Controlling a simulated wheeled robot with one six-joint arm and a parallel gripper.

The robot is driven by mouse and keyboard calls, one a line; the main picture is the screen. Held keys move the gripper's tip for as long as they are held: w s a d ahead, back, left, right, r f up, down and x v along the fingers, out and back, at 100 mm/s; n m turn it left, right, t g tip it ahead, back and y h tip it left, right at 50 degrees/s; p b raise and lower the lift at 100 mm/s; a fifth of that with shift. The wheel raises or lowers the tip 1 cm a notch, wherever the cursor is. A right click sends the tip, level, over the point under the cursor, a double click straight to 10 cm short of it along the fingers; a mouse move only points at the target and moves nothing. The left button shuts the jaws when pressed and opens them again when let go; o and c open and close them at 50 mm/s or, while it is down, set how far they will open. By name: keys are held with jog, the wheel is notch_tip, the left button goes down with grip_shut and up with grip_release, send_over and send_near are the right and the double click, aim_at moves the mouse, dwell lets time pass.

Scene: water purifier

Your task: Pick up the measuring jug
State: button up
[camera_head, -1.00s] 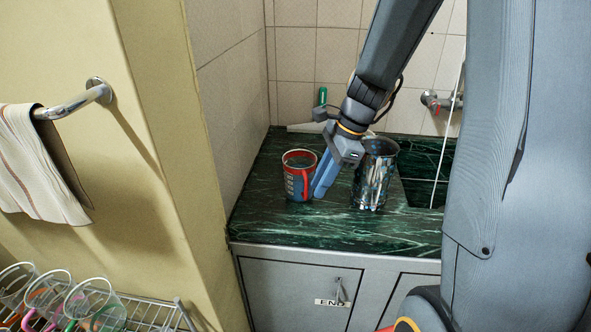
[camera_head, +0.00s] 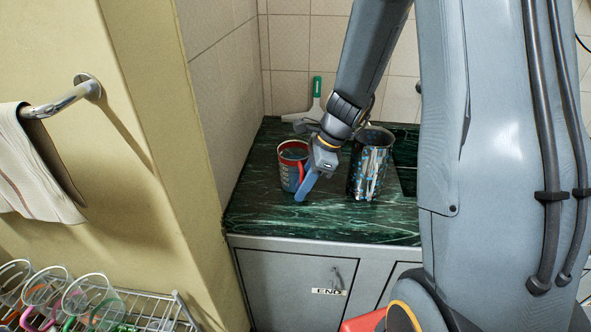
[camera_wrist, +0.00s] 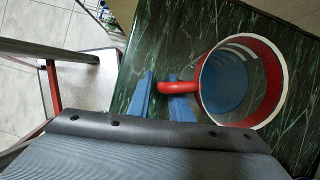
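The measuring jug (camera_head: 291,172), a clear cup with a red rim and red handle, stands upright on the green counter (camera_head: 270,222). Its open top and bluish inside fill the right of the wrist view (camera_wrist: 268,115). My gripper (camera_head: 306,187) is at the jug's right side, by the handle. In the wrist view its two blue fingers (camera_wrist: 162,90) are open, with a gap between them. The outer end of the handle lies over this gap, and the handle crosses over the right finger. Whether either finger touches it I cannot tell.
A shiny patterned metal canister (camera_head: 371,170) stands close to the right of my gripper. A green-handled white scraper (camera_head: 316,95) is at the back wall. A yellow wall edge (camera_head: 190,190) bounds the left. A rack of glasses (camera_head: 150,312) is at lower left.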

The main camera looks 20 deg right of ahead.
jog(key=shift+a+f, duration=0.1)
jog(key=shift+f, duration=0.15)
grip_shut()
jog(key=shift+w, duration=0.1)
dwell(1.2)
